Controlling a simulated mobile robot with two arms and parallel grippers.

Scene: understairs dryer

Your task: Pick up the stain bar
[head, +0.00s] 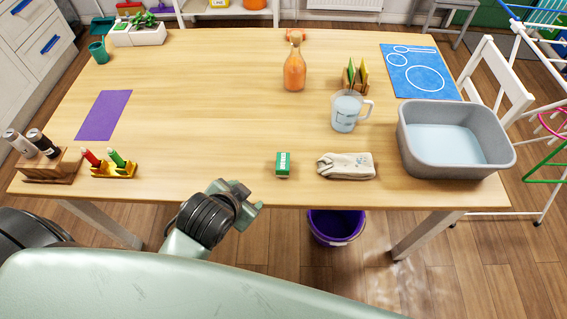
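A small green box-shaped bar with a white label (283,165), which looks like the stain bar, lies near the front edge of the table. My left gripper (254,197) is at the table's front edge, to the left of the bar and nearer to me. Its fingers look parted, with nothing between them, and do not touch the bar. My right gripper is not in view.
A beige cloth pouch (346,166) lies just right of the bar. A grey basin (408,148), a measuring jug (347,111) and an orange bottle (294,72) stand farther off. A yellow holder (114,171) is at left. The table's middle is clear.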

